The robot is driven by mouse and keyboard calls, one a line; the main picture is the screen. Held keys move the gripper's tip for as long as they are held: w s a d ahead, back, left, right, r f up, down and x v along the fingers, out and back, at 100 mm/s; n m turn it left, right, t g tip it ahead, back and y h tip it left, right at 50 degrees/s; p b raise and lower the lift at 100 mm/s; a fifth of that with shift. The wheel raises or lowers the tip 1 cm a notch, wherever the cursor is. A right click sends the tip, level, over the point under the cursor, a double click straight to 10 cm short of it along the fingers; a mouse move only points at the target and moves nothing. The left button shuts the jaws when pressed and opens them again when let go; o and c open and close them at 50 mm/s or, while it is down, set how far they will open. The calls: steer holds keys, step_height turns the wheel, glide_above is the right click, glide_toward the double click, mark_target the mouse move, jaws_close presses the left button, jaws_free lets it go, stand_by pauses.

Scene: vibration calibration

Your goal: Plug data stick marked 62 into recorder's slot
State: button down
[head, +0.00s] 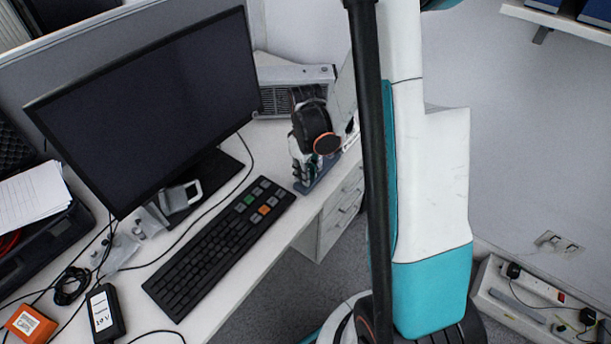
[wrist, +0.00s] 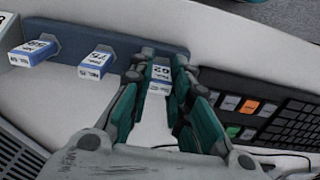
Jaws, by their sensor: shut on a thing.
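The data stick marked 62 (wrist: 159,82) is white and blue and sits between the fingers of my gripper (wrist: 162,62) in the wrist view. My gripper is shut on it, with a teal finger on each side. Its far end meets the blue-grey rack (wrist: 70,35); I cannot tell whether it is still seated there. In the head view my gripper (head: 304,172) is low over the rack (head: 322,176) at the desk's right end. A grey vented box (head: 292,98), probably the recorder, stands behind it; its vents (wrist: 18,158) show in the wrist view. Its slot is not visible.
Two other labelled sticks, one marked 75 (wrist: 97,62) and another (wrist: 35,50), stand in the rack left of my gripper. A black keyboard (wrist: 285,118) lies close on the right. The monitor (head: 150,105) fills the desk's left side in the head view.

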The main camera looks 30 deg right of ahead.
steer(key=shift+r, duration=0.75)
stand_by(0.9)
steer(key=shift+r+p, duration=1.3)
steer(key=shift+r, duration=0.4)
